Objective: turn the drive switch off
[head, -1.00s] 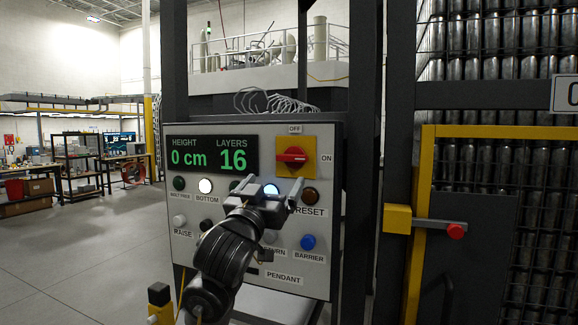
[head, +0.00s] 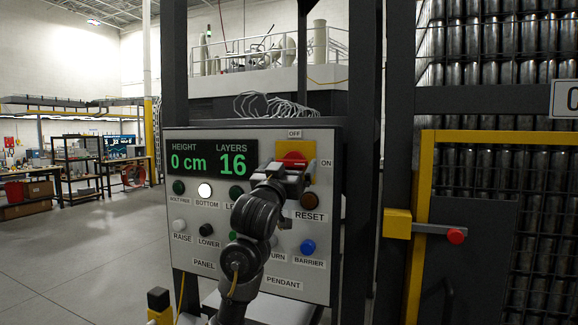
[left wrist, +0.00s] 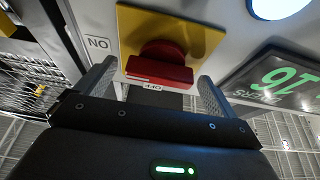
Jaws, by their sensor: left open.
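The drive switch is a red rotary knob (head: 292,158) on a yellow plate (head: 312,150), at the top right of the panel. OFF is printed above it and ON to its right. My left gripper (head: 290,172) is right in front of it and hides its lower part. In the left wrist view the red knob (left wrist: 160,66) lies between the two open fingers (left wrist: 152,90), with a gap on each side. Its bar lies across the picture, roughly in line with the ON label, not turned toward OFF. My right gripper is in no view.
The grey control panel (head: 190,222) has several buttons below the switch, among them brown RESET (head: 309,200) and blue BARRIER (head: 308,246). The green display (head: 209,160) reads 0 cm and 16. A yellow-framed gate (head: 427,200) and dark post stand to the right.

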